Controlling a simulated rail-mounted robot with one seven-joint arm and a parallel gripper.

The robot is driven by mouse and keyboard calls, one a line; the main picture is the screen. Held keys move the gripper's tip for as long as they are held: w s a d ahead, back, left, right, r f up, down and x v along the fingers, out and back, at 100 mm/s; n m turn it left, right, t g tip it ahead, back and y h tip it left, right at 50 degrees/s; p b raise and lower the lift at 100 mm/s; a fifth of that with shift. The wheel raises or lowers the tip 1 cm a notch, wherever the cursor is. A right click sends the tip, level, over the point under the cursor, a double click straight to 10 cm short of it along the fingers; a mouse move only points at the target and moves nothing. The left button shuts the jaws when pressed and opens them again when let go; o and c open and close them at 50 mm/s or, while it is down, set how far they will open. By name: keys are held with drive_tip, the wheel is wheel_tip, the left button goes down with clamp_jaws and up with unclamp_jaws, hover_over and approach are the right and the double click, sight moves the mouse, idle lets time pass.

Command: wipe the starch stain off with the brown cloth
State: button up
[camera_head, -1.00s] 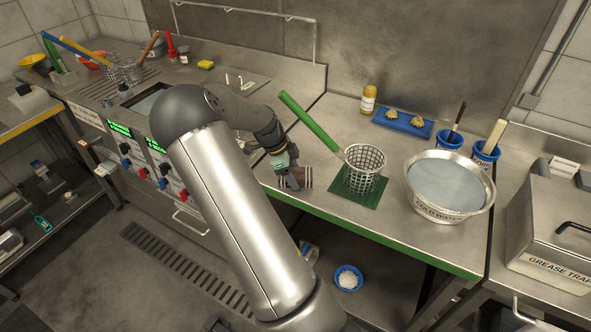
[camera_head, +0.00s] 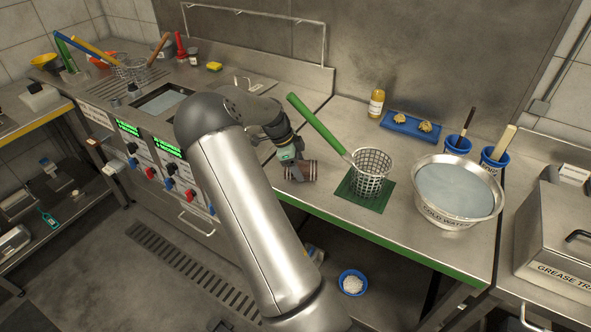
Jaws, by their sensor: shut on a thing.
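My gripper (camera_head: 292,166) is shut on the brown cloth (camera_head: 313,171) at the left part of the right-hand steel counter (camera_head: 335,206). The cloth shows only as a small brown striped piece beside the fingers, close to or on the counter surface; I cannot tell whether it touches. The arm and gripper hide part of the counter there. I cannot make out a starch stain.
A wire basket (camera_head: 372,172) with a green handle stands on a green mat (camera_head: 362,197) just right of my gripper. Further right are a metal bowl (camera_head: 457,226) of water and blue cups (camera_head: 457,145). A blue tray (camera_head: 410,126) lies behind.

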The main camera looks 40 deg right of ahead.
drive_tip(key=shift+w+d, duration=0.35)
drive_tip(key=shift+d, duration=0.55)
drive_tip(key=shift+w+d, duration=0.35)
drive_tip(key=shift+d, duration=0.55)
drive_tip(key=shift+s+a+b, duration=0.2)
drive_tip(key=shift+s+a, duration=0.25)
drive_tip(key=shift+a, duration=0.7)
drive_tip(key=shift+s+a+b, duration=0.15)
drive_tip(key=shift+s+a, duration=0.35)
drive_tip(key=shift+a, duration=0.7)
drive_tip(key=shift+s+a+b, duration=0.2)
drive_tip(key=shift+s+a, duration=0.25)
drive_tip(key=shift+a, duration=0.7)
drive_tip(key=shift+r+p, duration=1.9)
drive_tip(key=shift+r, duration=1.1)
drive_tip(key=shift+r, duration=0.1)
drive_tip(key=shift+r+p, duration=0.95)
drive_tip(key=shift+r, duration=0.45)
